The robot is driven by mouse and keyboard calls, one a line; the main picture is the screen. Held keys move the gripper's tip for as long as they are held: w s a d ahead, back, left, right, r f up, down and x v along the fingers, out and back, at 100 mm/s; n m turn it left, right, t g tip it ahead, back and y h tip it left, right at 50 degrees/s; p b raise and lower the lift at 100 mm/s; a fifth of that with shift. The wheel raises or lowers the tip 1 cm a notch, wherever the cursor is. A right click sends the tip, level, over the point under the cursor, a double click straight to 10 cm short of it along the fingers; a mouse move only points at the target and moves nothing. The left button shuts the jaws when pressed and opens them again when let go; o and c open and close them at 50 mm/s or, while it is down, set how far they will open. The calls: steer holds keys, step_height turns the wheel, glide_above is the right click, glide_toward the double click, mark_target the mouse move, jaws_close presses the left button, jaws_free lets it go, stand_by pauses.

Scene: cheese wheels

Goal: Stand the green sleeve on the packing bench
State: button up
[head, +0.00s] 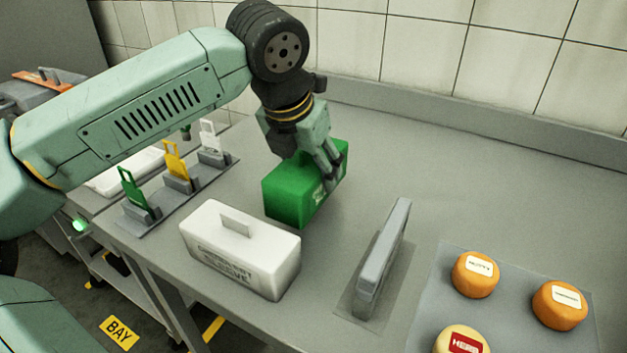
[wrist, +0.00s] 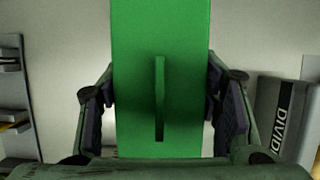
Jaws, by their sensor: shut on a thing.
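The green sleeve (head: 290,201), a box-shaped block, is over the back middle of the grey packing bench (head: 420,185) in the head view. My gripper (head: 327,172) is shut on it from above, with one finger showing across its near right side. In the wrist view the green sleeve (wrist: 160,60) fills the middle, with a thin upright fin on its face and a finger on each side. It looks upright. I cannot tell whether its underside touches the bench.
A white lettered sleeve (head: 240,250) stands in front of the green one. A grey upright divider (head: 382,262) is to the right. Several cheese wheels (head: 475,275) sit on a grey mat (head: 520,290). Green, yellow and white tags (head: 175,160) stand in a rack at left.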

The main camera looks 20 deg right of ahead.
steer(key=shift+f, duration=1.9)
steer(key=shift+f, duration=0.2)
steer(key=o, duration=1.2)
steer(key=shift+r, duration=0.1)
steer(key=shift+c, duration=0.2)
steer(key=shift+r, duration=0.1)
